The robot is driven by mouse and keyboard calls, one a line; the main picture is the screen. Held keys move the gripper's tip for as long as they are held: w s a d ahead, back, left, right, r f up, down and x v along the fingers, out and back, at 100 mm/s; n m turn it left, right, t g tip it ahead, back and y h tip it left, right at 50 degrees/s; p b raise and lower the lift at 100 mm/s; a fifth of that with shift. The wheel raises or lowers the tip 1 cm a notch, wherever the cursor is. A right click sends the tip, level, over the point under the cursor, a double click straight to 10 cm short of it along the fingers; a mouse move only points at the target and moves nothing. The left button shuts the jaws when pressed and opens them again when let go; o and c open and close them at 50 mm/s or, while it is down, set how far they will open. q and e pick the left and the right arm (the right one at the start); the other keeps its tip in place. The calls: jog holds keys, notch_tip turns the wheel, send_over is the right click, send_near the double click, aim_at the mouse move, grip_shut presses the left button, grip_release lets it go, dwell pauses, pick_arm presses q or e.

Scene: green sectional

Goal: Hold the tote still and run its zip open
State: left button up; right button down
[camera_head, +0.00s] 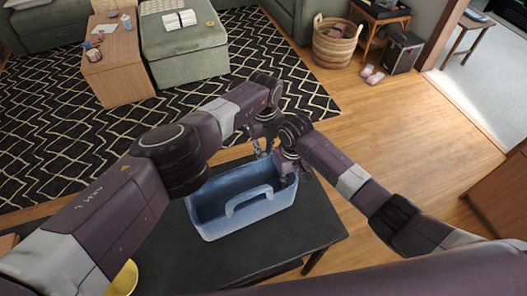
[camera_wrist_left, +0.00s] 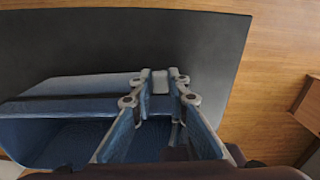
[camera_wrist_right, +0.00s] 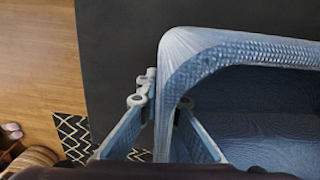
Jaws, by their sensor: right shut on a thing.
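The tote (camera_head: 207,212) is a blue, open-topped box with a handle across it, upright on a dark table; its inside is exposed. My right gripper (camera_head: 289,181) is at the tote's far right corner. In the right wrist view, its fingers (camera_wrist_right: 165,103) straddle the blue rim and are shut on it. My left gripper (camera_head: 259,150) is beyond the tote's far edge. In the left wrist view, its fingers (camera_wrist_left: 160,84) stand apart, with a small pale grey piece showing between the tips. I cannot tell what that piece is. No zip can be made out.
The dark table (camera_head: 310,238) has bare room right of the tote. A yellow bowl (camera_head: 124,281) is at the lower left, partly behind my left arm. A patterned rug (camera_head: 60,150), a green ottoman (camera_head: 190,68) and a basket (camera_head: 335,45) lie beyond the table.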

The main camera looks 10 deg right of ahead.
aim_at(264, 155)
pick_arm(q)
jog(key=o, duration=0.4)
jog(key=shift+r, duration=0.1)
notch_tip(264, 155, up, 12)
jog(key=shift+f, duration=0.1)
dwell(0.5)
pick_arm(e)
jog(key=c, duration=2)
grip_release()
jog(key=shift+c, duration=0.2)
jog(key=shift+r, duration=0.1)
